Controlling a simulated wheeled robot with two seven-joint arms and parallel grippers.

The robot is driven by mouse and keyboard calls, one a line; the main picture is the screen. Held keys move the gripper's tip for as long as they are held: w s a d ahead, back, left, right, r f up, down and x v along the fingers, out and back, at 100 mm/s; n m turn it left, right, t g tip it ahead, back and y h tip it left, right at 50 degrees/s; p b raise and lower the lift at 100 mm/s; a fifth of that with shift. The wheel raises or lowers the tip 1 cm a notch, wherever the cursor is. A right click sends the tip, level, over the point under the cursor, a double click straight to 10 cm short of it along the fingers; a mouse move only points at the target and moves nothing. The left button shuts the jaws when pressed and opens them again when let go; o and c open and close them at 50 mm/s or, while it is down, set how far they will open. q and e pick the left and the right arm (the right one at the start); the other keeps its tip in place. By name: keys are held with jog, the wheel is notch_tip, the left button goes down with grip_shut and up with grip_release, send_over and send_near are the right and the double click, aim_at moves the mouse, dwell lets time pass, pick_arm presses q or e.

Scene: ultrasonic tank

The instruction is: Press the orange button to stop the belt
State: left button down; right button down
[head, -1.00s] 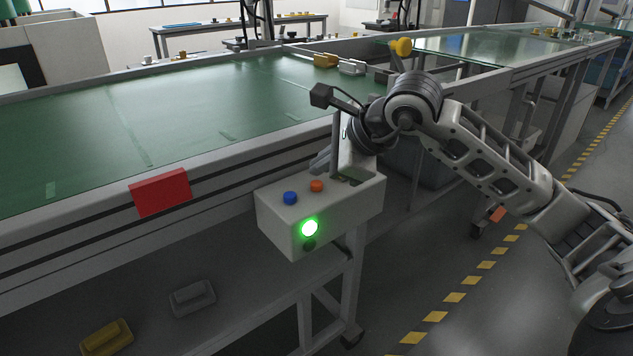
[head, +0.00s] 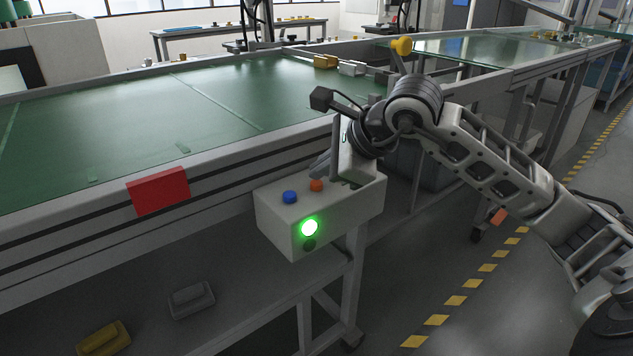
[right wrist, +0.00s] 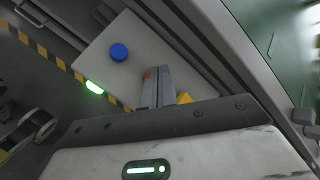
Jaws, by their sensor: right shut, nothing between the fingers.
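The control box (head: 345,208) is pale and hangs on the front of the conveyor. On its top are the orange button (head: 316,185) and a blue button (head: 289,197). A green lamp (head: 309,227) glows on its front. My right gripper (head: 320,172) is shut and empty, pointing down just over the orange button; I cannot tell whether it touches. In the right wrist view the fingers (right wrist: 156,86) hide most of the orange button (right wrist: 147,74), with the blue button (right wrist: 119,52) clear beside them. My left gripper is not in view.
The green belt (head: 120,125) runs behind the box inside a grey frame. A red block (head: 158,191) is on the frame's front, left of the box. Yellow and grey parts lie at the belt's far end. A yellow shape (right wrist: 184,97) shows beside the fingers.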

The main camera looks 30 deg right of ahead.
jog(key=shift+f+b, duration=0.45)
jog(key=shift+b, duration=0.05)
dwell(0.3)
dwell(0.4)
jog(key=shift+r+p, duration=0.6)
jog(key=shift+r, duration=0.25)
notch_tip(320, 180, up, 5)
jog(key=p, duration=0.3)
jog(key=shift+p, duration=0.35)
